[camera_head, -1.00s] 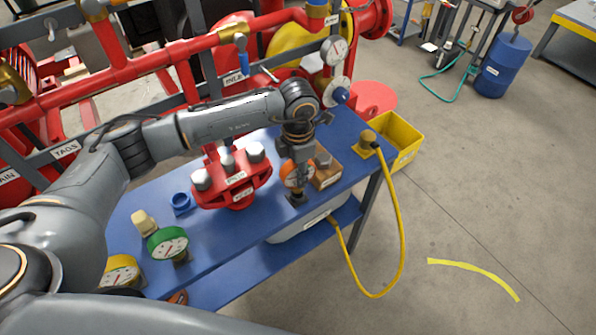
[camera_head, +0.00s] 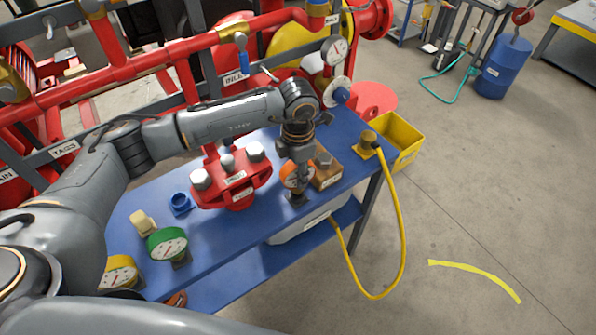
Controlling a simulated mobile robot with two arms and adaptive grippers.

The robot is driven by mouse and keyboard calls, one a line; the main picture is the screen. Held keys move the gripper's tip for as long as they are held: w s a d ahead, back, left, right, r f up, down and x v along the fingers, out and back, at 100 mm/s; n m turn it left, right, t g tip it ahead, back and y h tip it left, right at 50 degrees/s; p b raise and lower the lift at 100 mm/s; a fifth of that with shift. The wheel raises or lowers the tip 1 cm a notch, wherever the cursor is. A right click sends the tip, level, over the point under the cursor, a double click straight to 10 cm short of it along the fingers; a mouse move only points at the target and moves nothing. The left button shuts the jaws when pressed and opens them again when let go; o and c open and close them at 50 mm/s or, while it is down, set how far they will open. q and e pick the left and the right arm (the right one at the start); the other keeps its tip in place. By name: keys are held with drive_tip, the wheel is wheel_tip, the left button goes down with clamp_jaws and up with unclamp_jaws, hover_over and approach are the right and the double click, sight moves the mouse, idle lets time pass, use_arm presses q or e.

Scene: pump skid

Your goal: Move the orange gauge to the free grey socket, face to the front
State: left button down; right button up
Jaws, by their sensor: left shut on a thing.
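The orange gauge (camera_head: 291,180) is partly hidden by my left gripper (camera_head: 303,170), which points down from above and is shut on it. The part of its face that shows is turned toward the front of the bench. A dark grey socket (camera_head: 297,198) is right beneath the gauge on the blue bench (camera_head: 235,238). I cannot tell whether the gauge's stem is inside it. My right gripper is not in view.
A green gauge (camera_head: 167,243) and a yellow gauge (camera_head: 121,271) stand at front left, near a blue socket (camera_head: 181,203). A yellow hose (camera_head: 398,225) hangs off the right end.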

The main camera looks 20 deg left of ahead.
use_arm(q)
drive_tip(key=shift+f+b, duration=1.45)
drive_tip(key=shift+f, duration=0.1)
drive_tip(key=c, duration=0.9)
unclamp_jaws()
